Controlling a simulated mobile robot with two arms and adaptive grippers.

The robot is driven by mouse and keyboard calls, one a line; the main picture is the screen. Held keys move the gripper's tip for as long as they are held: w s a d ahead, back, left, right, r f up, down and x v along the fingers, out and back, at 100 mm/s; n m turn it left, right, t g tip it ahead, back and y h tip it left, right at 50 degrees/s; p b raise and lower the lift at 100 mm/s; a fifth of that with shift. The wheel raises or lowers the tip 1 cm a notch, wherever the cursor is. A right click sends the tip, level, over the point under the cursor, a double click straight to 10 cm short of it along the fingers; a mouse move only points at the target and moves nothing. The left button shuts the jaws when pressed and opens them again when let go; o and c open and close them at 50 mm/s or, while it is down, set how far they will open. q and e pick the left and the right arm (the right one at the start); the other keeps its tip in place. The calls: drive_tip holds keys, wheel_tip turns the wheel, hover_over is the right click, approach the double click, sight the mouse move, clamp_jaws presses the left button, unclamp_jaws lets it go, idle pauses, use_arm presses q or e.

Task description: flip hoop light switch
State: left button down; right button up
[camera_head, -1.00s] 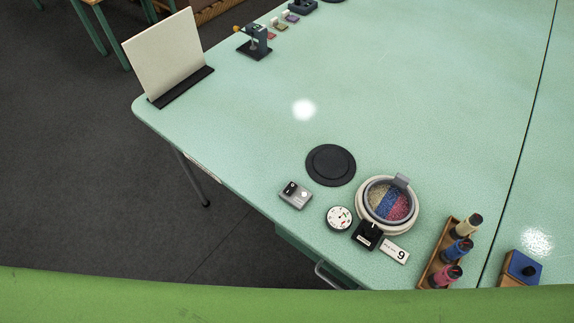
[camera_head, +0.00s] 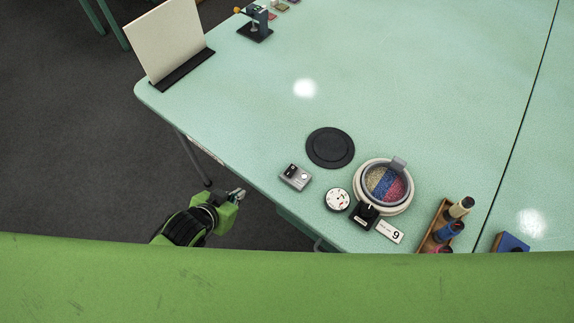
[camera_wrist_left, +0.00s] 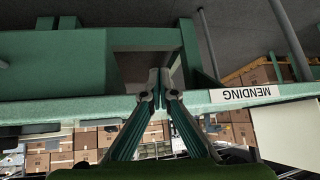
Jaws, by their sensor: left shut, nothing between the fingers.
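The round hoop (camera_head: 384,187) with tan, blue and pink bands sits near the table's front edge. A black box (camera_head: 364,215) with a small pale lever stands against its near side. A grey box (camera_head: 295,177) with a black rocker lies further left; I cannot tell which of the two is the hoop light switch. My left gripper (camera_head: 237,195) is shut and empty, out beyond the table's front edge, left of the grey box and apart from it. Its closed fingers (camera_wrist_left: 160,78) show in the left wrist view by the table's edge. My right gripper is out of view.
A white dial (camera_head: 338,199), a card marked 9 (camera_head: 390,231) and a black disc (camera_head: 330,147) lie around the hoop. A rack of bottles (camera_head: 437,226) stands to the right. A white board (camera_head: 163,42) stands at the left corner. The table's middle is clear.

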use_arm(q)
drive_tip(key=s+d+r+h, duration=0.1)
drive_tip(key=d+r, duration=0.1)
drive_tip(key=r, duration=0.4)
drive_tip(key=s+d+r+m+h, duration=0.1)
drive_tip(key=d+r, duration=0.2)
drive_tip(key=r, duration=0.2)
drive_tip(key=s+d+r+m+t+h, duration=0.1)
drive_tip(key=d+r, duration=0.2)
drive_tip(key=r, duration=0.3)
drive_tip(key=shift+d+r+h+p, duration=0.15)
drive_tip(key=shift+r+h+p, duration=0.2)
drive_tip(key=shift+h+p, duration=0.1)
drive_tip(key=shift+w, duration=0.1)
drive_tip(key=p, duration=0.2)
hover_over(287, 175)
drive_tip(key=f, duration=0.5)
drive_tip(key=shift+s+a, duration=0.35)
drive_tip(key=shift+s, duration=0.05)
drive_tip(key=f, duration=0.3)
drive_tip(key=shift+w+d+f, duration=0.15)
drive_tip(key=shift+w+d, duration=0.15)
drive_tip(key=shift+w, duration=0.1)
drive_tip(key=shift+f, duration=0.65)
